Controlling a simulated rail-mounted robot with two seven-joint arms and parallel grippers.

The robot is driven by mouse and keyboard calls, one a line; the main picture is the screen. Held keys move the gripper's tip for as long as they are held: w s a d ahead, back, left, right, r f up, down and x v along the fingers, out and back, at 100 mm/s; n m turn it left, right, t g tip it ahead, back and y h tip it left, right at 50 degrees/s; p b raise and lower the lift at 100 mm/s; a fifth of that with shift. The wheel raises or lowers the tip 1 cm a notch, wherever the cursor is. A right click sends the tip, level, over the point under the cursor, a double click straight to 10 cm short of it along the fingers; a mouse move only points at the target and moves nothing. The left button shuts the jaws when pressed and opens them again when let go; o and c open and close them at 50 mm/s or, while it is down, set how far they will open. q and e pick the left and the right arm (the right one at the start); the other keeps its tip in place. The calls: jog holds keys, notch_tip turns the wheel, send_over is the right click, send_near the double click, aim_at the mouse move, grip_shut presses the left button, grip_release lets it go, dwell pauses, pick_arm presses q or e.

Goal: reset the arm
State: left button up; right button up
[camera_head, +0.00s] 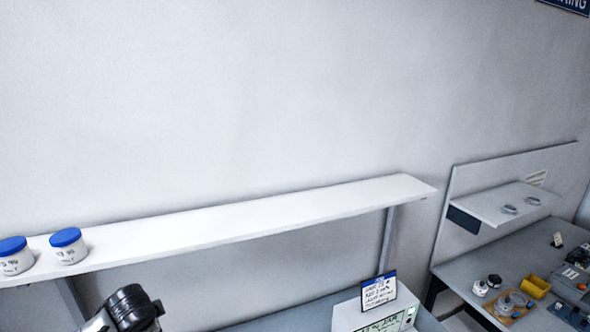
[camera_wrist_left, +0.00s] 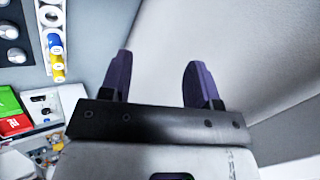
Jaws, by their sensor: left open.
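My left gripper (camera_wrist_left: 158,82) shows in the left wrist view with its two dark purple fingers spread apart. Nothing is between the fingers; pale wall and a grey surface lie beyond them. In the head view a black and grey joint of an arm of mine (camera_head: 131,308) shows at the lower left edge, below the shelf. No gripper shows in the head view. My right gripper is in neither view.
A white wall shelf (camera_head: 230,222) holds two blue-lidded jars (camera_head: 69,246) at its left end. Below stands a white device (camera_head: 349,316) with a handwritten sign (camera_head: 379,291). At right, a workbench (camera_head: 466,268) carries a yellow bin (camera_head: 535,287) and small parts.

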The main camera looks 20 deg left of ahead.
pick_arm(q)
jog(key=s+d+r+n+t+h+p, duration=0.1)
jog(key=s+d+t+h+p, duration=0.3)
jog(key=d, duration=1.6)
jog(key=s+d+f+n+g+p, duration=0.1)
jog(key=s+d+f, duration=0.2)
jog(key=s, duration=0.5)
jog(key=s+d+f+n+g+p, duration=0.1)
jog(key=s+d+f+g, duration=0.1)
jog(key=s+f, duration=0.3)
jog(key=s+d+f+n+g+h+p, duration=0.1)
jog(key=s+d+f, duration=0.2)
jog(key=s, duration=0.9)
jog(key=shift+s+d+f+g, duration=0.35)
jog(key=shift+d+f+g, duration=0.05)
jog(key=shift+d, duration=0.3)
